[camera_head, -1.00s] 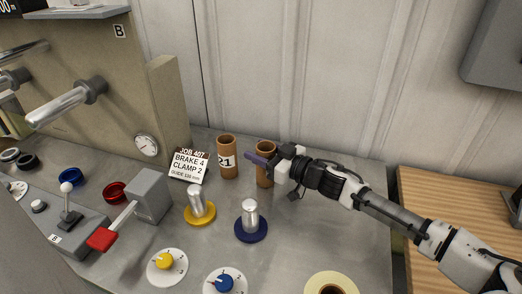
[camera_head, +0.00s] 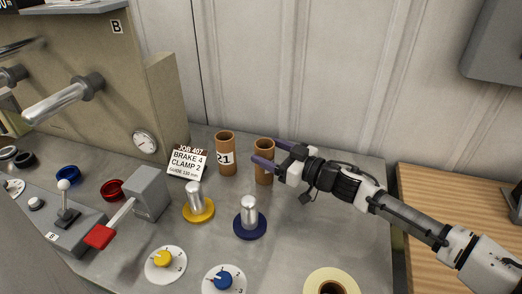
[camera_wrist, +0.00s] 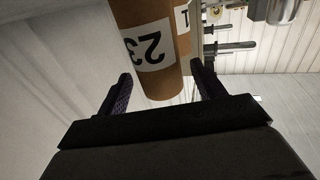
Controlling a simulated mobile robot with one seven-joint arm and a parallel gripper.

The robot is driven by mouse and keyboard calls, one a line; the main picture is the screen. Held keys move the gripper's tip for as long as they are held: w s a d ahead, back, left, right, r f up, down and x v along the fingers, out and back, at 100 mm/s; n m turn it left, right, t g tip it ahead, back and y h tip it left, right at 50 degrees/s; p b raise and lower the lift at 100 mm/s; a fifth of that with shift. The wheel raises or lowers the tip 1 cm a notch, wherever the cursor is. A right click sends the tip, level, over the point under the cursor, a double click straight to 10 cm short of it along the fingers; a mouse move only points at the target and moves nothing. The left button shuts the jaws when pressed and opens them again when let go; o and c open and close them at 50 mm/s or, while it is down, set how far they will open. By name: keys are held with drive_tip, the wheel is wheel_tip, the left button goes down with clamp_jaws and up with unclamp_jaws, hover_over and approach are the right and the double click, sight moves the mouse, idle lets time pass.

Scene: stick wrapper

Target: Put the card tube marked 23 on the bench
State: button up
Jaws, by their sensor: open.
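The card tube marked 23 (camera_wrist: 150,45) is brown with a white label; in the wrist view it stands between my two open fingers, with a gap on each side. In the head view this tube (camera_head: 264,149) stands upright on the grey metal worktop, its label not visible there. My gripper (camera_head: 268,155) is open at the tube, one finger in front of it and the other behind at its right. It also shows in the wrist view (camera_wrist: 160,73). A wooden bench top (camera_head: 447,215) is at the right.
A second tube, marked 21 (camera_head: 225,155), stands close on the left. A job sign (camera_head: 187,162), a yellow-based post (camera_head: 197,203) and a blue-based post (camera_head: 249,218) are nearby. A cream roll (camera_head: 332,282) lies in front. The wooden top's visible left part is clear.

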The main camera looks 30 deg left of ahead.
drive_tip(key=d+b, duration=0.1)
drive_tip(key=d, duration=0.7)
drive_tip(key=shift+s+d, duration=0.2)
drive_tip(key=shift+d, duration=0.05)
drive_tip(key=shift+r, duration=0.1)
